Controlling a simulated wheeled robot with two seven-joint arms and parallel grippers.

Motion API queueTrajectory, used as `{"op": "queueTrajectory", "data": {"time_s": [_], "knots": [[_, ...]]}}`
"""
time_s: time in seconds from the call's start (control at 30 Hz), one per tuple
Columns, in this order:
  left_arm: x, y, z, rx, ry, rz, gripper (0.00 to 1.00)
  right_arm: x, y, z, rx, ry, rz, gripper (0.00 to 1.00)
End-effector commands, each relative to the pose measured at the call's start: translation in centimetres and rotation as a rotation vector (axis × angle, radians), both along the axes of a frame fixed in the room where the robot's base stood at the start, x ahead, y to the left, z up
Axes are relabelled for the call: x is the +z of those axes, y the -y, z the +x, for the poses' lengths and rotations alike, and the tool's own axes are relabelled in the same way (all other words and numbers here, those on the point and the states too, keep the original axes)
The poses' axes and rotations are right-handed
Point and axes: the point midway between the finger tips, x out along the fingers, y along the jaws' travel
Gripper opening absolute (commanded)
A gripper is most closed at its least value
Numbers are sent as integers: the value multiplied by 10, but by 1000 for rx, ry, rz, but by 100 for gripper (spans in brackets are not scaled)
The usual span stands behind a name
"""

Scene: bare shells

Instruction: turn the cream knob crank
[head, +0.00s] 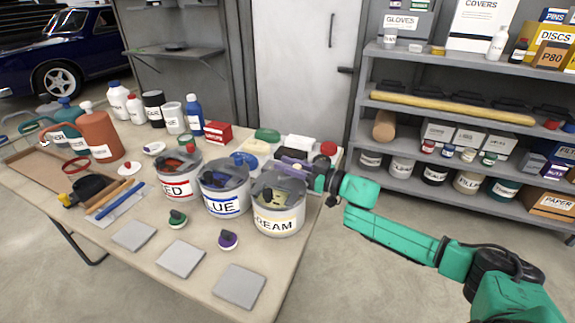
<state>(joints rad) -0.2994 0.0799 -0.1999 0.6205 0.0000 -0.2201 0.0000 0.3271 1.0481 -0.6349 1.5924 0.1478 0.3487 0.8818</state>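The cream can (277,222) is a round metal tin whose label reads "REAM" in the part I see. It stands at the right end of the can row, near the table's right edge. Its lid carries a dark crank with a knob (268,194) above a pale yellowish inside. My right gripper (284,168) reaches in from the right and is just above the back of this can's lid. Its fingertips are small and partly merge with the things behind, so I cannot tell whether they are open or touch the crank. My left gripper is not in view.
The blue can (224,202) and red can (179,190) stand to the left. Green (177,219) and purple (228,240) round knobbed pieces and grey square plates (239,286) lie in front. Bottles and boxes crowd behind. Shelves (470,120) stand at the back right.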

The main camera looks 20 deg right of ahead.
Motion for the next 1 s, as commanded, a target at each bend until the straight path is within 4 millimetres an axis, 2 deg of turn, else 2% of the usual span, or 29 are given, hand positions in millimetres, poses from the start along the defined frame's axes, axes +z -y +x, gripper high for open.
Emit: {"op": "queueTrajectory", "data": {"time_s": [0.27, 0.47, 0.8, 1.0], "knots": [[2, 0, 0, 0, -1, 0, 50, 0, 0, -1, -10, -1, -1, 0], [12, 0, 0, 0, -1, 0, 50, 2, 0, -3, -71, -3, 4, 0], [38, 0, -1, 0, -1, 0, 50, 3, 3, -9, -299, -5, 12, 0], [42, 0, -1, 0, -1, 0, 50, 1, 5, -12, -425, -3, 7, 0]]}}
